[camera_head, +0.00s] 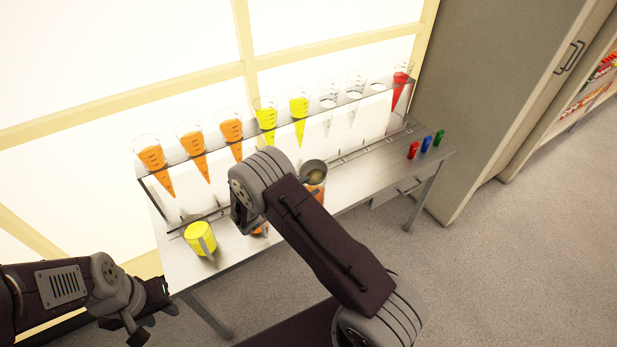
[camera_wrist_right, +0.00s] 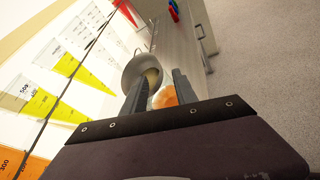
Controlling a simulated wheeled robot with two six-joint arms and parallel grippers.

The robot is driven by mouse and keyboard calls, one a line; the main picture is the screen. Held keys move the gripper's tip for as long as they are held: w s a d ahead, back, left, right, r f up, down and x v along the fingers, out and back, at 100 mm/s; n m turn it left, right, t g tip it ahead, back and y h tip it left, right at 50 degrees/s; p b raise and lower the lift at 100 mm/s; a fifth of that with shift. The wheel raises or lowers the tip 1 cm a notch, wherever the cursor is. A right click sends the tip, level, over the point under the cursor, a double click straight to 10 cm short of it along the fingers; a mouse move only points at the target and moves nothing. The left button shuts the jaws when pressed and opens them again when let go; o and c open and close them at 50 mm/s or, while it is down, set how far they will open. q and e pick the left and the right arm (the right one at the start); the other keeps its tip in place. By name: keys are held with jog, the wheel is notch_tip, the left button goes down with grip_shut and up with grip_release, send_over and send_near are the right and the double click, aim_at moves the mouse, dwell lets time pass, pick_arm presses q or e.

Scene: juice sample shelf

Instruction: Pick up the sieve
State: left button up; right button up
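The sieve is a grey round bowl with a thin wire part. It shows in the head view (camera_head: 313,172), over or against the rim of an orange vessel (camera_head: 316,189), and in the right wrist view (camera_wrist_right: 141,68). My right gripper (camera_wrist_right: 160,78) is open, its fingers apart, with the sieve just ahead of the tips and the orange vessel showing between them. I cannot tell whether a finger touches the sieve. In the head view my right arm hides this gripper. My left gripper (camera_head: 147,308) is at the lower left, away from the table, and appears open and empty.
A clear rack (camera_head: 217,147) along the back of the table holds several cones, orange, yellow, red and empty. A yellow jug (camera_head: 197,239) stands at the table's left. Red, blue and green small items (camera_head: 426,144) stand at the right end. A grey cabinet (camera_head: 490,80) is beyond.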

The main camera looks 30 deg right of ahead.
aim_at(318, 183)
jog(key=p+x, duration=0.1)
jog(key=x, duration=0.4)
jog(key=shift+w+d+f, duration=0.2)
grip_shut()
